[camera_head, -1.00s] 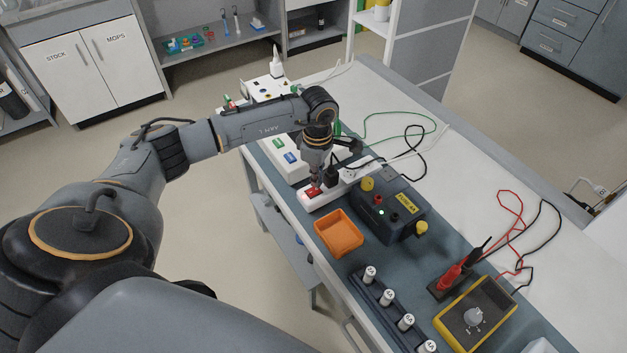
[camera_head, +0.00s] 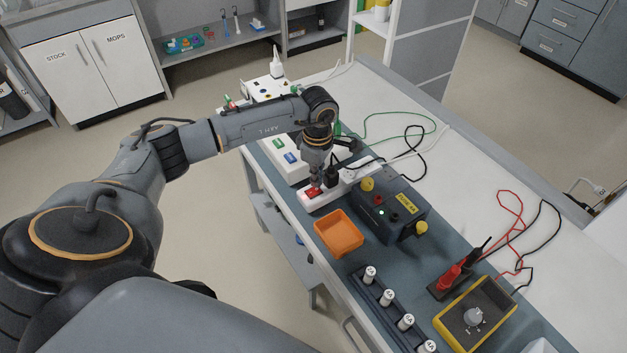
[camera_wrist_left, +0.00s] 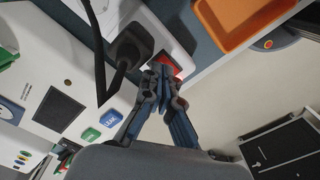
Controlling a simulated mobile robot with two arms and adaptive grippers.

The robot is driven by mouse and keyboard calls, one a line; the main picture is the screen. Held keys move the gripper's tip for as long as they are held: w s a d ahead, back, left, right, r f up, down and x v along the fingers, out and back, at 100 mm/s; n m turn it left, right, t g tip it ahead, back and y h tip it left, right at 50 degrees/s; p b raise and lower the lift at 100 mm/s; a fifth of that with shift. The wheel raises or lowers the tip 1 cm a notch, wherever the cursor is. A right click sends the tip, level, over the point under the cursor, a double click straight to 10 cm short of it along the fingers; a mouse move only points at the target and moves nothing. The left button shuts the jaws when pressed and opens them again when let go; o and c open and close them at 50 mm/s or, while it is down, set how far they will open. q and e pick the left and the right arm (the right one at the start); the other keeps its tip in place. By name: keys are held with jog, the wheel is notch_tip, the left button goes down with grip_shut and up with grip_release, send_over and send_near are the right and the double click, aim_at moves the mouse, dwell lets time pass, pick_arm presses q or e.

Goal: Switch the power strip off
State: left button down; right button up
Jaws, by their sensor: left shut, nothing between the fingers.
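The white power strip (camera_head: 340,187) lies on the blue-grey mat of the bench, with its red switch (camera_head: 313,191) at the near left end. A black plug (camera_head: 331,175) sits in the strip beside the switch. The strip (camera_wrist_left: 180,32), the red switch (camera_wrist_left: 168,64) and the plug (camera_wrist_left: 131,46) also show in the left wrist view. My left gripper (camera_head: 314,184) is shut and empty, pointing down at the red switch. In the left wrist view its fingertips (camera_wrist_left: 163,72) overlap the switch's edge; I cannot tell whether they touch it or which way the switch is tipped.
A white unit with green and blue buttons (camera_head: 287,157) is behind. A yellow meter (camera_head: 475,313) lies at the near right. Cables cross the bench's right half.

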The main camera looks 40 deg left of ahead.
aim_at(317, 189)
pick_arm(q)
jog(key=shift+f+b, duration=0.95)
jog(key=shift+f, duration=0.15)
dwell(0.7)
jog(key=shift+s, duration=0.1)
jog(key=shift+r+p, duration=0.55)
jog(key=shift+r, duration=0.25)
jog(key=shift+r+p, duration=1.5)
jog(key=shift+r, duration=1.25)
